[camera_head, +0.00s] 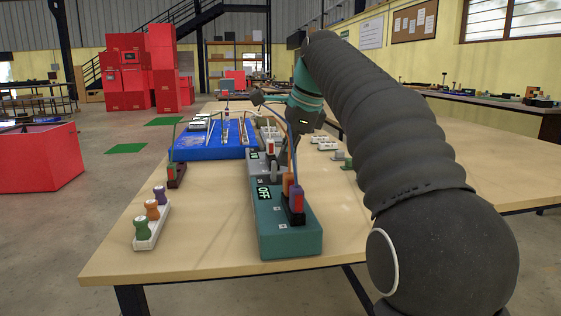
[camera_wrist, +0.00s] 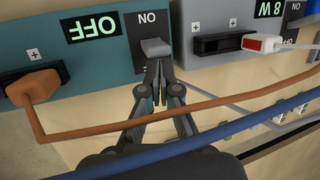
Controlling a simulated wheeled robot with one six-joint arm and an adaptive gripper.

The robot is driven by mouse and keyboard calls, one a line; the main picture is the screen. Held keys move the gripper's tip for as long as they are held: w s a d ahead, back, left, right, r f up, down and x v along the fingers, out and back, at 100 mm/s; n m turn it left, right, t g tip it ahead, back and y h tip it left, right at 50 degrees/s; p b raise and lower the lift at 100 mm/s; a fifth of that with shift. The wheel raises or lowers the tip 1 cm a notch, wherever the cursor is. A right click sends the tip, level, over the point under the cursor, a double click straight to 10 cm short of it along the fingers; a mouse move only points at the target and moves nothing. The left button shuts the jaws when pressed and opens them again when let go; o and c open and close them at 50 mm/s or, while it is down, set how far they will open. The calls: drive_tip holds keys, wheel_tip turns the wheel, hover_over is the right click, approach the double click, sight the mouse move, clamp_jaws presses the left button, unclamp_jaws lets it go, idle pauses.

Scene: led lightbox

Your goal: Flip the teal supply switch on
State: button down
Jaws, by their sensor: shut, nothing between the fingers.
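The teal supply box (camera_head: 285,238) stands near the front of the table, and its display reads OFF. In the wrist view the teal box (camera_wrist: 95,62) appears upside down at upper left, with the OFF display (camera_wrist: 93,26) beside its switch. The grey switch lever (camera_wrist: 155,46) sits on a dark plate marked ON. My gripper (camera_wrist: 158,68) is shut and empty, its fingertips right at the lever's near edge. I cannot tell whether they touch it.
An orange cable (camera_wrist: 180,110) and a blue cable (camera_wrist: 220,130) cross in front of my gripper. A blue board (camera_head: 215,150) and a white strip with colored knobs (camera_head: 150,228) stand to the left.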

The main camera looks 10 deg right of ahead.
drive_tip(key=shift+a, duration=0.4)
drive_tip(key=shift+d+p, duration=0.45)
drive_tip(key=shift+d, duration=0.2)
wheel_tip(320, 180, up, 7)
drive_tip(key=p, duration=0.5)
